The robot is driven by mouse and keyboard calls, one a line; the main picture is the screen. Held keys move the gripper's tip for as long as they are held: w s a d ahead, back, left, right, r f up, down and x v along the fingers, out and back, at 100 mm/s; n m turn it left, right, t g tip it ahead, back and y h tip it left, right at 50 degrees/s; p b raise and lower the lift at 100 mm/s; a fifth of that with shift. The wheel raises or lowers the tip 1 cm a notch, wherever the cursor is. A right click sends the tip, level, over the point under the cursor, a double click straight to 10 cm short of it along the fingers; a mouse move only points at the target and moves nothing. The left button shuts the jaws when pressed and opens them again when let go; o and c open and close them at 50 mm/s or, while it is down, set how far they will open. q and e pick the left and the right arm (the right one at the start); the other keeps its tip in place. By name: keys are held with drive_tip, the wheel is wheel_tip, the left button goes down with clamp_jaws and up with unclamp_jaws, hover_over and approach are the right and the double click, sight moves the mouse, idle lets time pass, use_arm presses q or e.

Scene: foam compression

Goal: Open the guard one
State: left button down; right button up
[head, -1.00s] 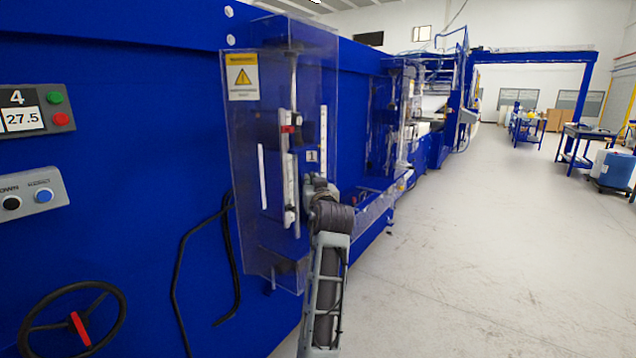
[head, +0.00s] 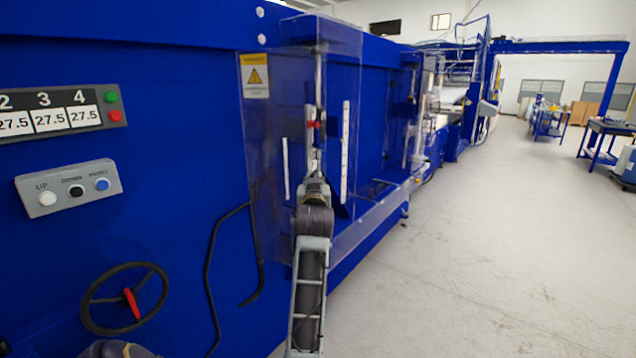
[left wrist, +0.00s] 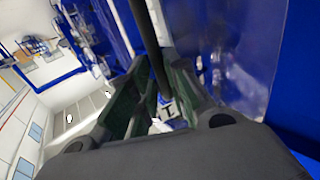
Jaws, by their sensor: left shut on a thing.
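Guard one is a clear plastic cover (head: 268,150) on the blue machine, with a yellow warning sign (head: 256,76) near its upper left. A red part (head: 314,124) and white strips show in or through it. I cannot tell how far the guard is open. My left gripper (head: 316,184) is in front of the guard, at its lower middle. In the left wrist view the left gripper (left wrist: 155,88) is shut on a dark bar (left wrist: 145,38), which runs between the green-padded fingers; it looks like the guard's handle.
A second clear guard (head: 410,110) stands farther along the machine. At left are a display panel (head: 60,110), a button box (head: 70,188) and a handwheel (head: 125,298). A bent black rod (head: 210,290) is left of the guard. The grey floor (head: 470,270) at right is clear.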

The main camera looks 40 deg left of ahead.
use_arm(q)
drive_tip(key=shift+s+a+r, duration=0.3)
drive_tip(key=shift+s+a, duration=0.05)
drive_tip(key=shift+a, duration=0.05)
use_arm(e)
drive_tip(key=shift+w, duration=0.15)
use_arm(q)
drive_tip(key=shift+r, duration=0.1)
use_arm(e)
drive_tip(key=shift+w+r, duration=0.1)
drive_tip(key=shift+w, duration=0.2)
use_arm(q)
drive_tip(key=c, duration=1.7)
unclamp_jaws()
drive_tip(key=shift+o, duration=0.9)
drive_tip(key=shift+s+a+f, duration=0.1)
drive_tip(key=shift+a+f, duration=0.1)
drive_tip(key=shift+a, duration=0.05)
approach(309, 146)
drive_tip(key=shift+x, duration=2.9)
use_arm(e)
drive_tip(key=shift+s, duration=0.35)
